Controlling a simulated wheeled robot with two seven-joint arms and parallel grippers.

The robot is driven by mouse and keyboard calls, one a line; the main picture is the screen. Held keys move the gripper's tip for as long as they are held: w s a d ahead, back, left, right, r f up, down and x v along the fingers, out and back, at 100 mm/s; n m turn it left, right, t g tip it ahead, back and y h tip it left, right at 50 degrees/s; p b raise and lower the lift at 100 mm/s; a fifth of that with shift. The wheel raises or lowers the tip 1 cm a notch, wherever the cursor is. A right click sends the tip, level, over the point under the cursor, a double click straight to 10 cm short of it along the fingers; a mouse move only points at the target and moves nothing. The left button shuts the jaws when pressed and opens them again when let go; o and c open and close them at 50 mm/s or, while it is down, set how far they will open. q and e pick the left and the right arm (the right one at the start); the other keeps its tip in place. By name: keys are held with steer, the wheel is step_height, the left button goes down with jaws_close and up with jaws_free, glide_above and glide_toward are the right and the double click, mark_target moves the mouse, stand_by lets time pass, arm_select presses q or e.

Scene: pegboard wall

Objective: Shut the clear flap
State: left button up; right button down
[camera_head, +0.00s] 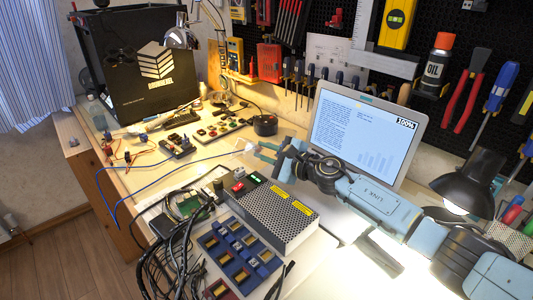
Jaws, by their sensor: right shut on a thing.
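A grey power supply box (275,217) with a perforated top stands on the bench, with a small red display and green lights at its far left end. My right gripper (259,151) reaches in from the right, just beyond that end of the box. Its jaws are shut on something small. A small pale, see-through piece (247,149) shows at the fingertips and looks like the clear flap. It is too small to tell its angle, its hinge, or exactly how the jaws hold it. My left gripper is not in view.
A laptop (362,133) stands behind my right arm. Black cables (173,243) and a blue tray (236,252) crowd the near side of the box. A black lamp (466,178) is at the right. Small boards (218,125) lie farther back.

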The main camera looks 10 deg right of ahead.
steer(key=shift+r+n, duration=0.3)
steer(key=shift+n, duration=0.2)
steer(key=shift+s+a+r+n, duration=0.1)
steer(key=shift+n, duration=0.2)
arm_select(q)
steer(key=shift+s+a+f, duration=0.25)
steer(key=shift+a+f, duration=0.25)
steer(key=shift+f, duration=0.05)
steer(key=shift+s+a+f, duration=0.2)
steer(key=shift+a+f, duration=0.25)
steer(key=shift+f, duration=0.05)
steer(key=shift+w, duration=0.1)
arm_select(e)
steer(key=c, duration=1.3)
jaws_free()
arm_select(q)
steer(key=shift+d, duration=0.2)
